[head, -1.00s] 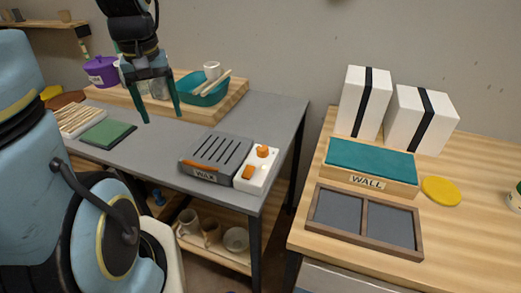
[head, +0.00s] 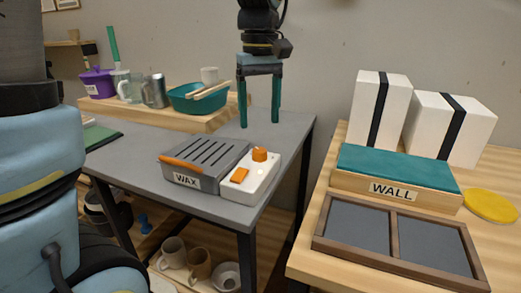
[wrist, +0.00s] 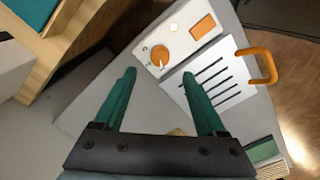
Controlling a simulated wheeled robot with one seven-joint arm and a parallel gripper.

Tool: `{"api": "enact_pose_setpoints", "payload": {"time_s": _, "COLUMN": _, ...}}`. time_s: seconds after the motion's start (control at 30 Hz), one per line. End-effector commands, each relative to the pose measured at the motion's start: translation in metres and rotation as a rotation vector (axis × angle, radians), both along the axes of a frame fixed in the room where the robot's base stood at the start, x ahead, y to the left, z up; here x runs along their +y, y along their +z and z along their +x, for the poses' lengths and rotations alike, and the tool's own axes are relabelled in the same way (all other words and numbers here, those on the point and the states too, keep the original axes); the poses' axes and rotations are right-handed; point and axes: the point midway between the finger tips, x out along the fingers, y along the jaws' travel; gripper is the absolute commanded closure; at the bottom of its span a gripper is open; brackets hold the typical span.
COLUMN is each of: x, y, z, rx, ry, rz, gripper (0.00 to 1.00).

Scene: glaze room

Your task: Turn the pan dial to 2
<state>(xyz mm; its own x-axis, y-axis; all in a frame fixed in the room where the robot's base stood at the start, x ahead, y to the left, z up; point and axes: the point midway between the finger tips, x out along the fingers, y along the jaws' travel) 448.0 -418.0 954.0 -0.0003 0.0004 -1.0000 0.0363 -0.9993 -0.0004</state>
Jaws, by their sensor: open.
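The pan dial is an orange round knob (head: 260,154) on a white control box (head: 263,181), beside an orange rocker switch (head: 240,175). The box sits against the right side of the grey slotted wax pan (head: 208,154). In the wrist view the knob (wrist: 160,55) has a pale pointer line and small marks around it, too small to read. My gripper (head: 259,122) points down, open and empty, above the grey table behind the box. In the wrist view my gripper's fingers (wrist: 160,82) are spread, with the knob beyond and between their tips, not touched.
A teal bowl with sticks (head: 200,98), mugs and a purple pot (head: 97,84) stand on a wooden riser at the back left. Right, a wooden table holds a teal-topped WALL block (head: 395,173), a two-part tray (head: 395,241) and white boxes. A gap separates the tables.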

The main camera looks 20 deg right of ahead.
Motion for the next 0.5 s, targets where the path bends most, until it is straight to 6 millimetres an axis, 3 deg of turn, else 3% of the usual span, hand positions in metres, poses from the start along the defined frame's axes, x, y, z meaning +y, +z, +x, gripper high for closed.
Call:
{"api": "enact_pose_setpoints", "payload": {"time_s": 0.3, "x": 0.001, "y": -0.059, "z": 0.000, "rx": 0.002, "ry": -0.001, "rz": 0.003, "gripper": 0.26}}
{"api": "enact_pose_setpoints", "payload": {"time_s": 0.5, "x": 0.001, "y": -0.077, "z": 0.000, "rx": 0.001, "ry": -0.001, "rz": 0.001, "gripper": 0.26}}
